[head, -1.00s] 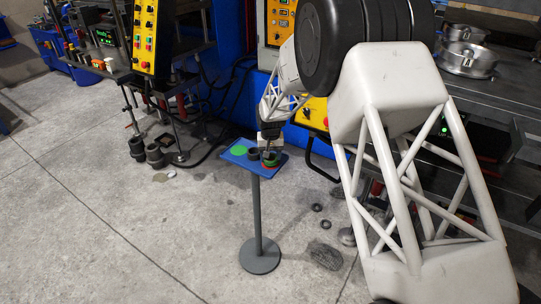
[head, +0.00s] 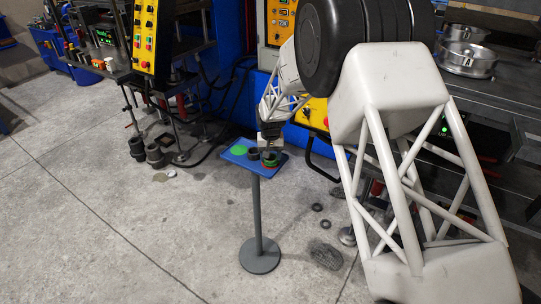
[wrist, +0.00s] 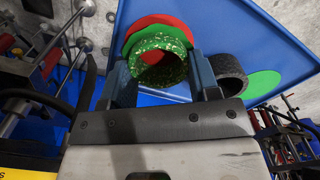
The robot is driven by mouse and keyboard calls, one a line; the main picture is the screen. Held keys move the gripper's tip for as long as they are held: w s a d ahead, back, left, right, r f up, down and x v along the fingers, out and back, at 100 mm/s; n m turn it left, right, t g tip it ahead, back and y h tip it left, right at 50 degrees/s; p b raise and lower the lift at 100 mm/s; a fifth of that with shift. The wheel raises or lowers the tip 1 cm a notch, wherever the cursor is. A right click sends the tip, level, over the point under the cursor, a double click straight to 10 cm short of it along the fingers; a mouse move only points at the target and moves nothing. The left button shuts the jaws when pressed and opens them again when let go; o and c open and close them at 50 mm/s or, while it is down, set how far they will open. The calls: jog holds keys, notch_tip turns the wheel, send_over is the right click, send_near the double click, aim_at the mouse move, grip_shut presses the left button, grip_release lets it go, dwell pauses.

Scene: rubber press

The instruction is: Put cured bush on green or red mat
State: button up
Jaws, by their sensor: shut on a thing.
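A green speckled ring-shaped bush (wrist: 158,48) sits between the two fingers of my gripper (wrist: 165,62) in the wrist view. My gripper is shut on it. The bush is over the red mat (wrist: 160,22), with a flat green disc or flange (wrist: 133,42) showing between them. Whether it touches the mat is unclear. A plain green mat (wrist: 263,84) lies farther right on the blue tray (wrist: 225,22). A dark bush (wrist: 232,75) stands between the two mats. In the head view, my gripper (head: 269,151) is at the right end of the tray, and the green mat (head: 239,150) is at the left.
The tray rests on a grey pole with a round base (head: 260,255). Dark rings (head: 317,207) lie on the floor to its right. Presses with yellow control panels (head: 145,38) stand behind.

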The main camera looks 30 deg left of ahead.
jog(key=shift+f, duration=0.1)
jog(key=o, duration=1)
notch_tip(320, 180, up, 7)
dwell(1.4)
dwell(0.9)
